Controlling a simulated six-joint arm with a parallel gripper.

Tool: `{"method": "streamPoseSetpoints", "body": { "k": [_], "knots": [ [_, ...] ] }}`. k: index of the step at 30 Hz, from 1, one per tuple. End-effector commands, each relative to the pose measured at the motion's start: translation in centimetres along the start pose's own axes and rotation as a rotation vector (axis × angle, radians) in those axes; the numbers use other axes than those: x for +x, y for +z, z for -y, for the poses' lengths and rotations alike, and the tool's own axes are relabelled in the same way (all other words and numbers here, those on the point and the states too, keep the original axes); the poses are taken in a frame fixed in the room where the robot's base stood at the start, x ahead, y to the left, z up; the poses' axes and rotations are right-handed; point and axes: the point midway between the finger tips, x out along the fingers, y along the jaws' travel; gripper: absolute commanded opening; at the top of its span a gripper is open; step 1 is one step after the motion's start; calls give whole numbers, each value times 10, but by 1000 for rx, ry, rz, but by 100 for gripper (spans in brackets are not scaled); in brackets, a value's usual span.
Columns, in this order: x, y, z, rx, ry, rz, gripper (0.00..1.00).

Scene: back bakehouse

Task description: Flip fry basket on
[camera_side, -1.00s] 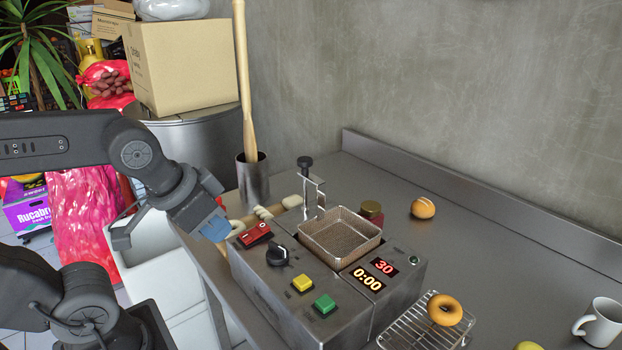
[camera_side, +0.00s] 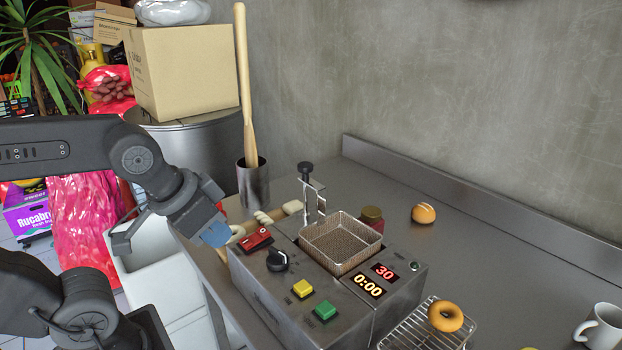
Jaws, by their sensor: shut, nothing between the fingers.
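The fryer (camera_side: 290,300) is a grey metal unit on the counter. A wire fry basket (camera_side: 343,255) sits in its top, with a black-knobbed upright handle (camera_side: 306,172) at its back left. A red rocker switch (camera_side: 256,239) is at the fryer's left corner; which way it is pressed is too small to tell. Beside it are a black dial (camera_side: 278,260), a yellow button (camera_side: 303,288) and a green button (camera_side: 325,310). The displays read 30 (camera_side: 385,272) and 0:00 (camera_side: 368,286). My gripper (camera_side: 215,234), with a blue tip, is shut and empty, just left of the red switch.
A wire rack (camera_side: 405,335) with a ring doughnut (camera_side: 445,317) is right of the fryer. A round bun (camera_side: 423,213), a white mug (camera_side: 600,328) and a metal pot (camera_side: 253,183) holding a wooden pin stand on the counter. The counter's back right is clear.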

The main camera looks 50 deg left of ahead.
Motion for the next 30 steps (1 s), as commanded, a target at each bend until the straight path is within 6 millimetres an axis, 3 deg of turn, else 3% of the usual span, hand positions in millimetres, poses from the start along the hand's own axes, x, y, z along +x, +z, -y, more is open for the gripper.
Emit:
{"method": "streamPoseSetpoints", "body": {
  "k": [5, 21, 27, 30],
  "knots": [
    [-9, -19, 2, -2, -4, 11, 0],
    [-64, -182, 34, -3, -16, 134, 0],
    [-72, -224, 49, -1, -15, 168, 0],
    [-73, -236, 53, 1, -13, 181, 0]
  ]
}}
